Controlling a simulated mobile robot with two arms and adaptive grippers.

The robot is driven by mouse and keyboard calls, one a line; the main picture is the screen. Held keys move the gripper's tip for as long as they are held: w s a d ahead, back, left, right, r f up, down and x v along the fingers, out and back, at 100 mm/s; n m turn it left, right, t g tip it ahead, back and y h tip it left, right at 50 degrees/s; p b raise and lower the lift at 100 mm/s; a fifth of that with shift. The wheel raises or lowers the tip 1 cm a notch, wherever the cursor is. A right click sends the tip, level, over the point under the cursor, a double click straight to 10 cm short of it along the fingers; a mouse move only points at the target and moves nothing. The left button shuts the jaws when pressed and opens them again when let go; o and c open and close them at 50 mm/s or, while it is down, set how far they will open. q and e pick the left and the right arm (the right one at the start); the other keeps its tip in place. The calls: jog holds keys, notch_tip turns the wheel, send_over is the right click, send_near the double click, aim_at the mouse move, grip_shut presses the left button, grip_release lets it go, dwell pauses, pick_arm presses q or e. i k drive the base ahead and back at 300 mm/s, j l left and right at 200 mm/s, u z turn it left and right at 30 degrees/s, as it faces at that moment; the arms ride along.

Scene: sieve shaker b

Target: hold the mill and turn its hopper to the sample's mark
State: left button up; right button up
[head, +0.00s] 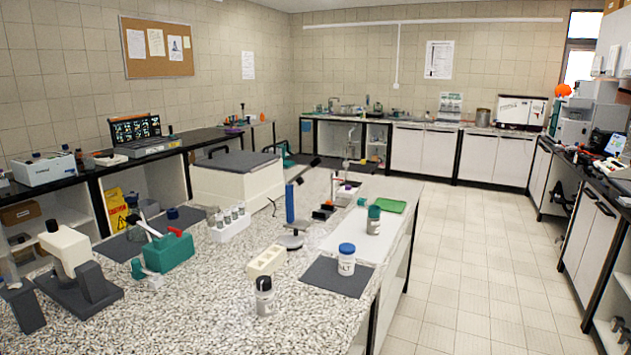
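Neither of my grippers is in view. I cannot tell for certain which thing is the mill, and no turning mark is readable. A white jar with a blue lid and dark lettering (346,260) stands upright on a dark grey mat (328,280) on the speckled bench. A grey-white jar with a dark top (264,297) stands nearer the front. A jar with a green top (374,220) stands farther back on a white surface. At the left are a cream and dark grey device (72,252) and a green block-like device (168,252).
A cream block (267,262), a white rack of small vials (231,226) and a blue upright column (290,204) stand mid-bench. A large white box with a grey lid (238,185) is behind. A green tray (383,205) lies at the back right. The bench front is mostly clear.

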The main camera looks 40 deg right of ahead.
aim_at(373, 211)
jog(key=i+l+z, duration=0.15)
jog(key=l, duration=0.25)
jog(key=i+l+z, duration=0.15)
jog(key=l, duration=0.25)
jog(key=i+l+z, duration=0.15)
jog(key=l, duration=0.25)
jog(key=i+l+z, duration=0.1)
jog(key=l, duration=0.25)
